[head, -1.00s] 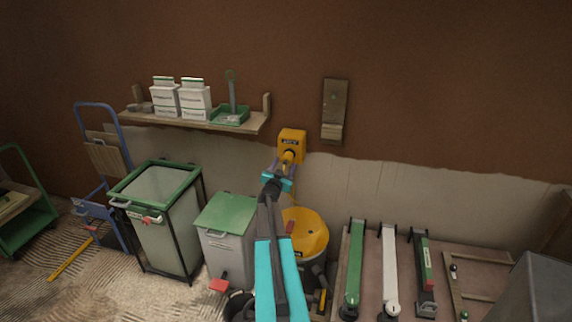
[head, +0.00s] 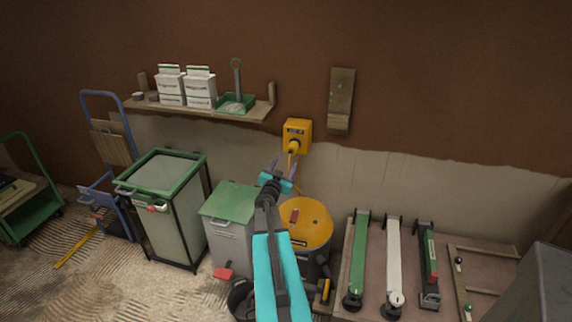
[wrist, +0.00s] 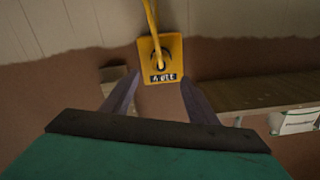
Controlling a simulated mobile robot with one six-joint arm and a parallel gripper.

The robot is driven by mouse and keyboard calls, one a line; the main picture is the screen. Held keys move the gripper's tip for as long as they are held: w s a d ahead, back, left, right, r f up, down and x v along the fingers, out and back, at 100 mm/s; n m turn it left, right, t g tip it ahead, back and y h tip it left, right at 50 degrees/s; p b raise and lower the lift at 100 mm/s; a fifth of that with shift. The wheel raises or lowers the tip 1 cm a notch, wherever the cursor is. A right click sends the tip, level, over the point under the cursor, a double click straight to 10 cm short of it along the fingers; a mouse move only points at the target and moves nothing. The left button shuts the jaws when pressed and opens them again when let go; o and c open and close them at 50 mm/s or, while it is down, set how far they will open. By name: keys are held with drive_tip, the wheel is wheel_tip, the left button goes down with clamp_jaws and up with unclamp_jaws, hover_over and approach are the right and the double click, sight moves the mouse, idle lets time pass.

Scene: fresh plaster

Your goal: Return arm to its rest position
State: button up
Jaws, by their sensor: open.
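My gripper (head: 284,166) is open and empty at the end of my raised arm. It is in front of the wall, below and a little left of the yellow socket box (head: 297,136). A yellow plug (head: 293,147) sits at the front of the box, with a yellow cable hanging down from it. In the wrist view, the two dark fingers (wrist: 157,86) stand apart with the yellow box (wrist: 176,74) seen beyond and between them. The wrist view is upside down, so the cable (wrist: 151,15) runs upward there. A gap shows between fingers and plug.
A wooden shelf (head: 190,112) with white cartons is at the upper left. Below stand a green-rimmed bin (head: 170,215), a grey bin with a green lid (head: 232,200) and a yellow-topped drum (head: 309,222). A bench (head: 375,270) with long tools is at the right.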

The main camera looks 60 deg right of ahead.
drive_tip(key=shift+a, duration=0.1)
idle(0.6)
